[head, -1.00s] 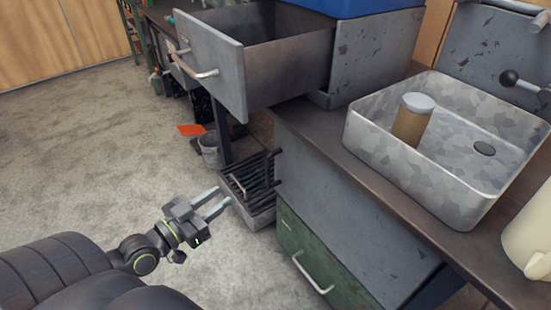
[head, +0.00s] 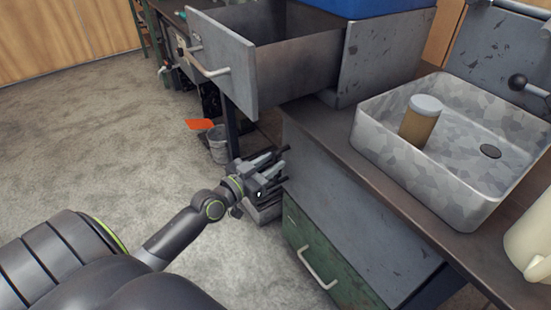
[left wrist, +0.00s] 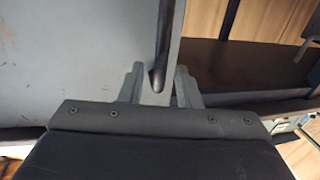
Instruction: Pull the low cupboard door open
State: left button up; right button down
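Low under the counter, a green front (head: 335,265) with a pale bar handle (head: 316,270) looks closed. Above it is a scuffed grey panel (head: 350,200). My left gripper (head: 275,172) is in front of the dark-barred rack, close to the left edge of that grey panel and left of the green front. In the left wrist view my left gripper's fingers (left wrist: 159,88) are apart, with a narrow bar (left wrist: 162,50) along a grey panel (left wrist: 75,50) ending between them. I cannot tell whether they touch it. My right gripper is not in view.
An open grey drawer (head: 225,60) juts out above my left gripper. A grey bucket (head: 217,145) and an orange piece (head: 199,124) are on the floor behind. The floor at left is clear.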

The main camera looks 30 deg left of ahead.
pick_arm(q)
jog(key=shift+w+d, duration=0.2)
jog(key=shift+w, duration=0.8)
grip_shut()
